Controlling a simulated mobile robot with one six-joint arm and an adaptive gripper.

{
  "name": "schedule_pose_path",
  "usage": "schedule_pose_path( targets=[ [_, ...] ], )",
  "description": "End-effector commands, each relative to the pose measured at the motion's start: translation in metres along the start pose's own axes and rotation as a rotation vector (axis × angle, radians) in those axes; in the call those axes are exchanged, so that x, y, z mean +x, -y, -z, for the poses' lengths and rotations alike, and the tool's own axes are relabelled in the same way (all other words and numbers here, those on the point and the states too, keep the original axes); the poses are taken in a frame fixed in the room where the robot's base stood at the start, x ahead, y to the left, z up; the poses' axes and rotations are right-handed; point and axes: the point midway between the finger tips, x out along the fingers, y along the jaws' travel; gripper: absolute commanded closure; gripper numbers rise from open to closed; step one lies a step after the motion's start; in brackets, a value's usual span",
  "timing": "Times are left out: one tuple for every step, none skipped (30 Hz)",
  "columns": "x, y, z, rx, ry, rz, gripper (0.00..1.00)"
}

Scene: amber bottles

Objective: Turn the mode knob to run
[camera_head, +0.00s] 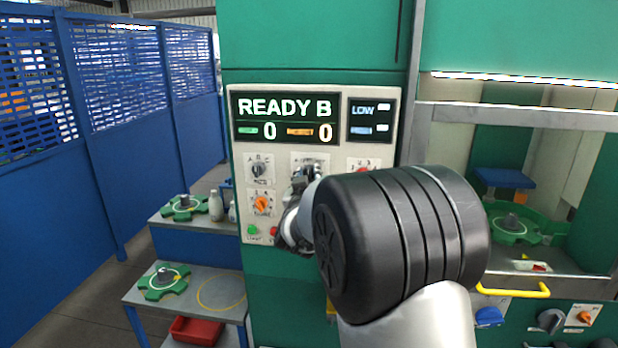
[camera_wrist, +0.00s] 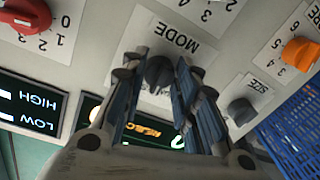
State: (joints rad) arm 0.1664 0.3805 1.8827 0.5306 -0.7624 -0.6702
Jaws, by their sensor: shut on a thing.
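The mode knob (camera_wrist: 159,72) is small and dark, on a white plate marked MODE (camera_wrist: 178,37) in the wrist view. My gripper (camera_wrist: 160,66) is shut on this knob, with one finger on each side. In the head view my gripper (camera_head: 302,180) is at the control panel (camera_head: 335,160), and my wrist and fingers cover most of the mode knob. The plate's position marks are too hidden to read, so I cannot tell where the knob points. The display (camera_head: 285,115) reads READY B with two zeros.
Close by are a grey SIZE knob (camera_wrist: 241,111), an orange knob (camera_wrist: 300,52) and a red knob (camera_wrist: 28,14). A green button (camera_head: 252,230) sits low on the panel. Side tables at left hold green fixtures (camera_head: 165,282) and pale bottles (camera_head: 216,206).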

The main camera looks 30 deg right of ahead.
Motion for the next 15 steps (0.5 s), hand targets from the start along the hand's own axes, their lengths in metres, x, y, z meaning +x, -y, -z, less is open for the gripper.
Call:
schedule_pose_path(
  targets=[
    [0.0001, -0.0006, 0.0015, -0.021, 0.002, 0.0, 0.96],
    [0.0001, -0.0007, 0.0018, -0.037, 0.003, 0.001, 0.96],
    [0.0001, -0.0009, 0.0021, -0.059, 0.005, 0.001, 0.96],
    [0.0001, -0.001, 0.0024, -0.079, 0.007, 0.001, 0.96],
    [0.0001, -0.0012, 0.0026, -0.099, 0.008, 0.001, 0.96],
    [0.0001, -0.0013, 0.0029, -0.129, 0.01, 0.002, 0.96],
    [0.0001, -0.0014, 0.003, -0.153, 0.012, 0.002, 0.96],
    [0.0001, -0.0016, 0.003, -0.177, 0.014, 0.003, 0.96],
    [0.0001, -0.0017, 0.0031, -0.211, 0.017, 0.003, 0.96],
    [0.0001, -0.0018, 0.0032, -0.237, 0.019, 0.004, 0.96],
    [0.0001, -0.0019, 0.0033, -0.264, 0.02, 0.004, 0.96],
    [0.0, -0.0021, 0.0035, -0.299, 0.023, 0.004, 0.96],
    [0.0, -0.0021, 0.0037, -0.326, 0.024, 0.005, 0.96],
    [0.0, -0.0022, 0.0038, -0.351, 0.026, 0.006, 0.96],
    [0.0, -0.0022, 0.0039, -0.385, 0.029, 0.006, 0.96]
  ],
)
